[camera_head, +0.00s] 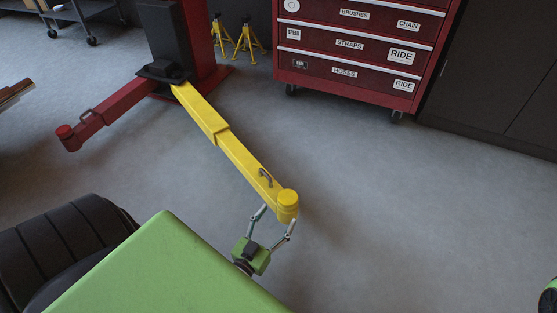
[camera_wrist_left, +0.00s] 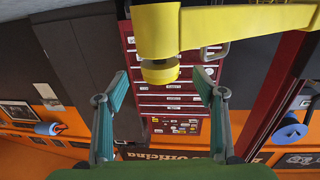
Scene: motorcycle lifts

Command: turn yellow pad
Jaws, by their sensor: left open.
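The yellow pad (camera_head: 288,198) is a round cap at the free end of the yellow lift arm (camera_head: 235,150). It also shows in the left wrist view as a short yellow cylinder (camera_wrist_left: 160,72) under the arm's end. My left gripper (camera_head: 274,218) is open, with its fingers spread just on the near side of the pad. I cannot make out my right gripper.
A grey handle (camera_head: 265,178) stands on the yellow arm close to the pad. A red lift arm (camera_head: 105,112) reaches left from the post. A red drawer cabinet (camera_head: 350,50) and yellow stands (camera_head: 237,38) are behind. The floor right of the pad is clear.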

